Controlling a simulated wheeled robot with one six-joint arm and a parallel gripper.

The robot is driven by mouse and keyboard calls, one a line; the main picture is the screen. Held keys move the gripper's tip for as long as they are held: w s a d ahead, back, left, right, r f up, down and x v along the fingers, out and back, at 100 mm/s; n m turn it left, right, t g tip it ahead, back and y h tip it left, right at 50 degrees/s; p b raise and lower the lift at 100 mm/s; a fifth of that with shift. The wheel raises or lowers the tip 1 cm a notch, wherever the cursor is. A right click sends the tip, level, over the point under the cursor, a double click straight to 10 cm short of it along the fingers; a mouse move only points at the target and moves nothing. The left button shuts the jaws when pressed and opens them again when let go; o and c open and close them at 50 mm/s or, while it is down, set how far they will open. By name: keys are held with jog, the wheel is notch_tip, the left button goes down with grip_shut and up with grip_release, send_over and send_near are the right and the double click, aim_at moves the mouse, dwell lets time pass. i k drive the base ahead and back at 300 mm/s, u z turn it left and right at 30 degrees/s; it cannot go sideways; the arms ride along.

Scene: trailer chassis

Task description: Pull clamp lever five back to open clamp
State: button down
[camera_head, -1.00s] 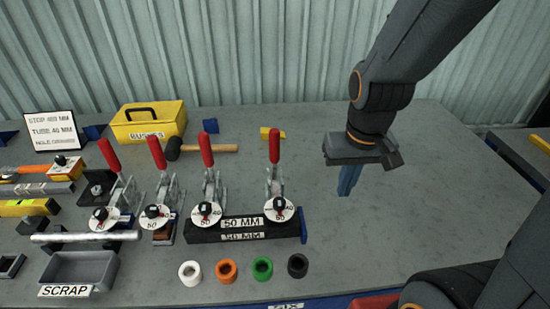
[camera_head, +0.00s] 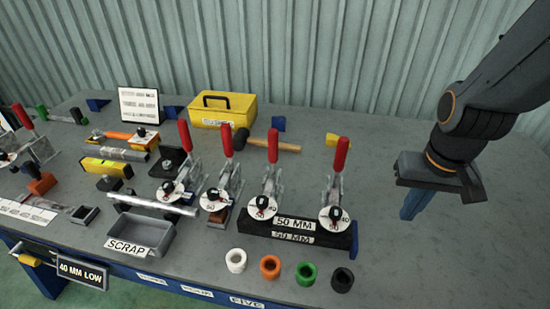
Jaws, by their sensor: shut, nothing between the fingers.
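Several toggle clamps with upright red lever handles stand in a row on the grey bench. The rightmost clamp (camera_head: 334,190) and the clamp beside it (camera_head: 269,185) stand at a black block marked 50 MM. Two more clamps, one (camera_head: 228,180) and another (camera_head: 186,165), stand further left. A FIVE label (camera_head: 247,303) is on the bench's front edge, cut by the picture's bottom. I cannot tell for certain which clamp it names. My gripper (camera_head: 413,205) has blue fingers, shut and empty, pointing down to the right of the rightmost clamp, apart from it.
White (camera_head: 236,261), orange (camera_head: 270,267), green (camera_head: 306,273) and black (camera_head: 342,279) bushes lie in front of the block. A grey SCRAP tray (camera_head: 140,237) is at the left front. A hammer (camera_head: 270,144) and a yellow box (camera_head: 222,110) lie behind the clamps. The bench's right side is clear.

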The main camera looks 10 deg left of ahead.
aim_at(273, 133)
jog(key=z, duration=1.85)
jog(key=k, duration=0.9)
jog(key=u, duration=1.8)
jog(key=i, duration=0.5)
jog(key=u, duration=0.05)
